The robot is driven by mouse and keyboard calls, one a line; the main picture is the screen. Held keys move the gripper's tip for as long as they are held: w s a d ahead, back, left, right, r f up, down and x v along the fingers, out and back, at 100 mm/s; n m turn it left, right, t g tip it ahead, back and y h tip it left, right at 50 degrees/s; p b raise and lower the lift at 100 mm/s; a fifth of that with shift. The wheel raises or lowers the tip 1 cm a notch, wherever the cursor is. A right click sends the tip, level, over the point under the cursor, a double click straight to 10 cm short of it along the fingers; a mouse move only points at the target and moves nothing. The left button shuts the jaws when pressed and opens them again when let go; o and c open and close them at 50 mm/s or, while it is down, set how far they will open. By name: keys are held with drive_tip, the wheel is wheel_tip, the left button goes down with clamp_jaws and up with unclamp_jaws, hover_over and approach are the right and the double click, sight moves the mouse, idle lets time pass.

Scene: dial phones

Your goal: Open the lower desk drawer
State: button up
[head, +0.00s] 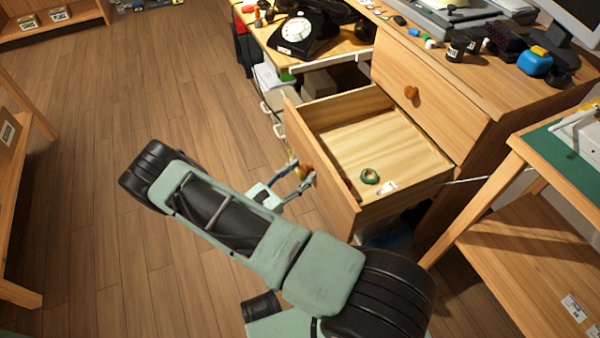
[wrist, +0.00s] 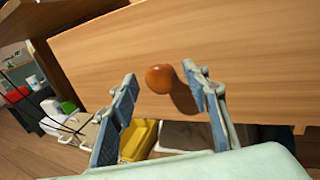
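The lower desk drawer (head: 385,140) is pulled well out, its inside showing in the head view. A green tape roll (head: 370,176) and a small white item (head: 387,188) lie on its floor. In the wrist view its front panel (wrist: 230,50) carries a round orange-brown knob (wrist: 159,78). My gripper (wrist: 161,88) is open, with one finger on each side of the knob and a visible gap to each.
The upper drawer (head: 430,85) is shut above the open one. A black dial phone (head: 300,32) stands on the desk. A green-topped table (head: 560,148) is close at the right. The wooden floor (head: 110,110) to the left is clear.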

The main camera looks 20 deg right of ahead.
drive_tip(key=v, duration=1.2)
drive_tip(key=shift+r, duration=0.1)
